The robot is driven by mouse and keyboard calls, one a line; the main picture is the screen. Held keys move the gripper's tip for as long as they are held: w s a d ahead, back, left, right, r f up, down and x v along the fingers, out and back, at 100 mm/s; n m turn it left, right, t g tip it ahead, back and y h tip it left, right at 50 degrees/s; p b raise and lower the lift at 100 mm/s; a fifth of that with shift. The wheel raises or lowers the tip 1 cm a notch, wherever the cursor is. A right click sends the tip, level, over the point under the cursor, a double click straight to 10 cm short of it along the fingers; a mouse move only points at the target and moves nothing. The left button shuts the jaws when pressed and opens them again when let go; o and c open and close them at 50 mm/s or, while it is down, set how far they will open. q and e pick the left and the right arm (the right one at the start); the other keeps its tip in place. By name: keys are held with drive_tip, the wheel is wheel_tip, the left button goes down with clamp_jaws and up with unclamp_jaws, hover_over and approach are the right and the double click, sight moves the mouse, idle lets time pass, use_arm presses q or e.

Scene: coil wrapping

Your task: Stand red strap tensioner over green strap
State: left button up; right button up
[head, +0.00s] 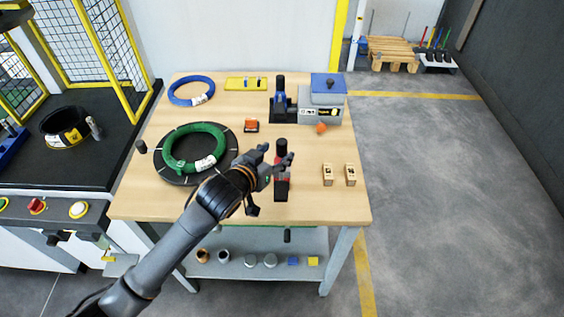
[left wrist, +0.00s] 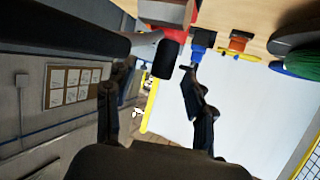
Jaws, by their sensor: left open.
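The red strap tensioner (head: 282,187), with a black upright handle, stands on the table right of the green coil. Part of it is hidden behind my gripper. It also shows in the left wrist view (left wrist: 176,34), where the table appears at the top. My left gripper (head: 277,158) is open, with its fingers close to the tensioner's upper part in the head view; I cannot tell whether they touch it. The green coil (head: 178,162) lies on a round black plate (head: 162,170); no separate green strap can be made out. My right gripper is not in view.
A blue tensioner (head: 281,104) and a grey-blue box (head: 327,92) stand behind. An orange item (head: 251,126) and a small orange ball (head: 321,128) lie nearby. Two wooden blocks (head: 327,175) stand at right. A blue coil (head: 190,91) lies at the back left.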

sight(279, 149)
use_arm(q)
drive_tip(key=shift+a+p+x, duration=0.15)
drive_tip(key=shift+p+x, duration=0.2)
drive_tip(key=shift+x, duration=1)
drive_tip(key=shift+a+p+x, duration=0.1)
drive_tip(key=shift+p+x, duration=0.25)
drive_tip(key=shift+x, duration=1)
drive_tip(key=shift+w+f, duration=0.1)
clamp_jaws()
